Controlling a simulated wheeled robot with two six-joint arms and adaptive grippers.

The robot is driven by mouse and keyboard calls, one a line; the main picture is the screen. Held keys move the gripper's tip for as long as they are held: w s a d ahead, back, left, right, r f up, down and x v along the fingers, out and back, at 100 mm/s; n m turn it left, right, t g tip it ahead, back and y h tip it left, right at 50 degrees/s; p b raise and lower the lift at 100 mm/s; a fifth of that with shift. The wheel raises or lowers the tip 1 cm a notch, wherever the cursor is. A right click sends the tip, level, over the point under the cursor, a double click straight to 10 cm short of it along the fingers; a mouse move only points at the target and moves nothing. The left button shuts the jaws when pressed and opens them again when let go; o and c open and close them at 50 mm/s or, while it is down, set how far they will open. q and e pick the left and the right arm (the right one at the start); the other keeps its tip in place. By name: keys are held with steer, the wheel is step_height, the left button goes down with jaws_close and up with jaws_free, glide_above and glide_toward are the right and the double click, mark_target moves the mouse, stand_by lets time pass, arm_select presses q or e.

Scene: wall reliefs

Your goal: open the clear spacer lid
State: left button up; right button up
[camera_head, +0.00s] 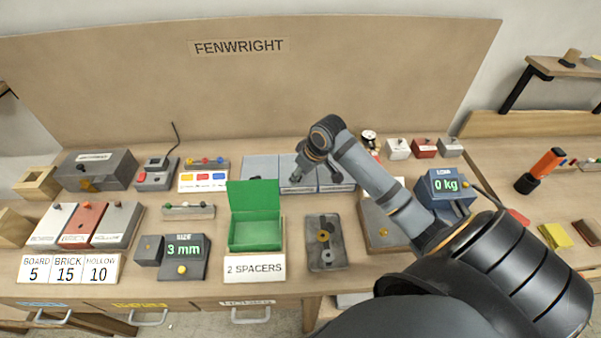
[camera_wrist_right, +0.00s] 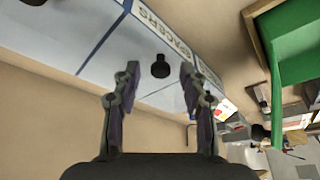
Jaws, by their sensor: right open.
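A row of pale grey-blue lidded compartments (camera_head: 260,168) stands at the back middle of the bench, partly hidden by my right arm. In the right wrist view a pale lid with blue edges (camera_wrist_right: 105,40) carries a black knob (camera_wrist_right: 160,66) and a label reading SPACERS (camera_wrist_right: 166,30). I cannot tell how clear the lid is; it looks shut. My right gripper (camera_head: 314,174) is over this row. In the wrist view its fingers (camera_wrist_right: 158,85) are open and empty, with the knob between and beyond the tips. Contact cannot be told. My left gripper is not in view.
A green box (camera_head: 256,235) with its lid raised stands in front, above a "2 SPACERS" card (camera_head: 255,268). A grey plate with washers (camera_head: 325,243) lies right of it. A tall board (camera_head: 250,90) backs the bench.

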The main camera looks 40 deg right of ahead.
steer(key=c, duration=0.4)
jaws_close()
steer(key=shift+r, duration=0.1)
